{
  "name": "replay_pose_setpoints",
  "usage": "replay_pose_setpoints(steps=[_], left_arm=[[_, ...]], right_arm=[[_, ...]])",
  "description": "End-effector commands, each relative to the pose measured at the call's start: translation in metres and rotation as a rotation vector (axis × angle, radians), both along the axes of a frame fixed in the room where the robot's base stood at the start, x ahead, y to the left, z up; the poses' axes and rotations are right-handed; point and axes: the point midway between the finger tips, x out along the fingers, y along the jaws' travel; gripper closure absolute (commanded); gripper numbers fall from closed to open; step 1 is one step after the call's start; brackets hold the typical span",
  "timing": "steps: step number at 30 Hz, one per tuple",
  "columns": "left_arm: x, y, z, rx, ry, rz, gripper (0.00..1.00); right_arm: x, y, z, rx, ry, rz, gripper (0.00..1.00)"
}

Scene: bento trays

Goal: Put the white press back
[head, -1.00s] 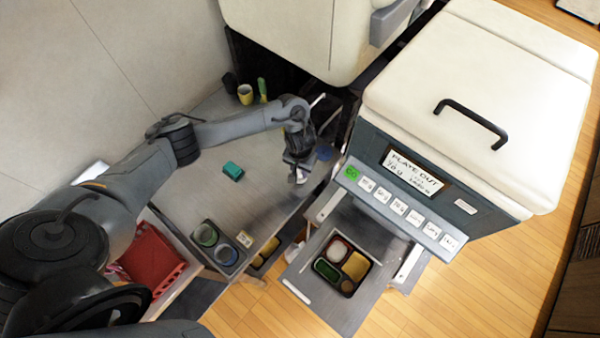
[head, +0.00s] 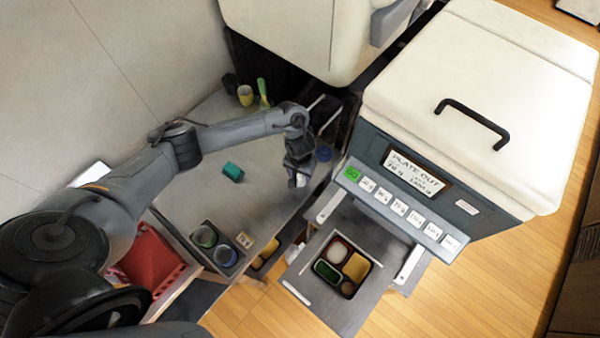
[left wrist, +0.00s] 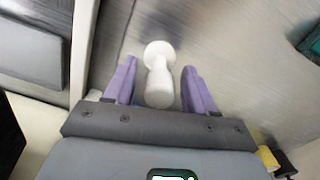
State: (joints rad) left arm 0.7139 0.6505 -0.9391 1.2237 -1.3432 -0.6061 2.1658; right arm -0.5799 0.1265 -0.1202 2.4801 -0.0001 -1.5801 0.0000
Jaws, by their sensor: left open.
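The white press (left wrist: 159,75) is a small dumbbell-shaped piece between the two purple fingers of my left gripper (left wrist: 160,80) in the left wrist view. There is a gap on both sides, so the fingers are open around it and not closed on it. In the head view my left gripper (head: 299,178) points down over the grey counter's right part, and a bit of the white press (head: 301,181) shows at its tip. My right gripper is not in view.
A teal block (head: 232,172) lies on the counter (head: 190,195). Two round cups in a dark holder (head: 226,255) stand at its front. A yellow cup (head: 245,95) is at the back. A filled bento tray (head: 342,265) sits below the plate-out machine (head: 470,100). A red bin (head: 150,262) is at left.

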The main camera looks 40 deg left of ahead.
Motion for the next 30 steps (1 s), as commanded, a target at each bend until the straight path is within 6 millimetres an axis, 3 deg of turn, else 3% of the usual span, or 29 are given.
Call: replay_pose_setpoints(steps=[8, 12, 21, 30], left_arm=[[0.001, 0.0, 0.017, 0.0, -0.002, -0.001, 0.45], [0.002, 0.0, 0.041, -0.001, -0.004, 0.0, 0.45], [0.001, 0.001, 0.098, 0.003, -0.002, -0.001, 0.45], [0.001, 0.0, 0.122, 0.0, -0.001, 0.0, 0.45]], right_arm=[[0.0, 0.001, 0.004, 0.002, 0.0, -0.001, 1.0], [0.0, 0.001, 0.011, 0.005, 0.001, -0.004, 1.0], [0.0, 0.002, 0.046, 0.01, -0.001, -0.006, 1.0], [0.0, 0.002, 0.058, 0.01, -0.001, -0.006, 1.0]])
